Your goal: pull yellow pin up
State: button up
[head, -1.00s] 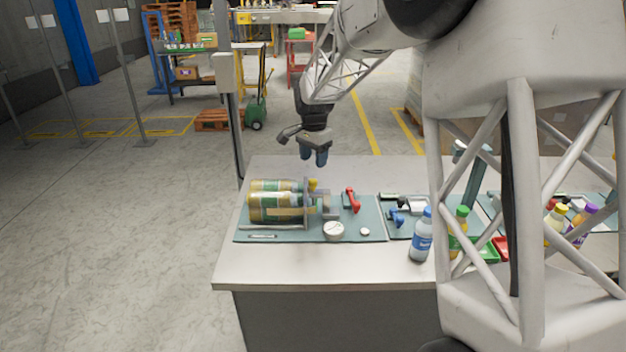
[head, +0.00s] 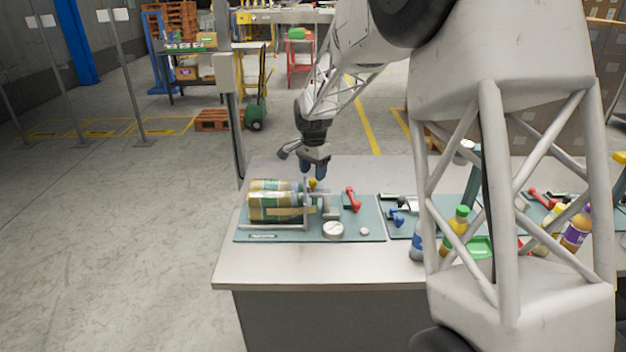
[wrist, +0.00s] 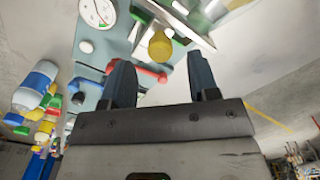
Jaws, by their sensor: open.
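The yellow pin (head: 313,183) is a small yellow knob beside the grey bracket, at the right end of the labelled roll (head: 270,201) on the teal mat. It also shows as a round yellow knob in the wrist view (wrist: 160,46), ahead of and between my fingers. My gripper (head: 314,174) is open and empty, pointing down just above the pin. In the wrist view, its two dark blue fingers (wrist: 162,80) are apart, with the pin beyond their tips. The pin's lower part is hidden.
A red handle (head: 352,200) stands right of the pin. A round white gauge (head: 333,230) sits in front, with a small white knob (head: 364,231) beside it. Bottles, including a green-capped one (head: 456,228), stand farther right. The table's front strip (head: 320,270) is clear.

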aim_at(313, 179)
jog(key=shift+f, duration=1.6)
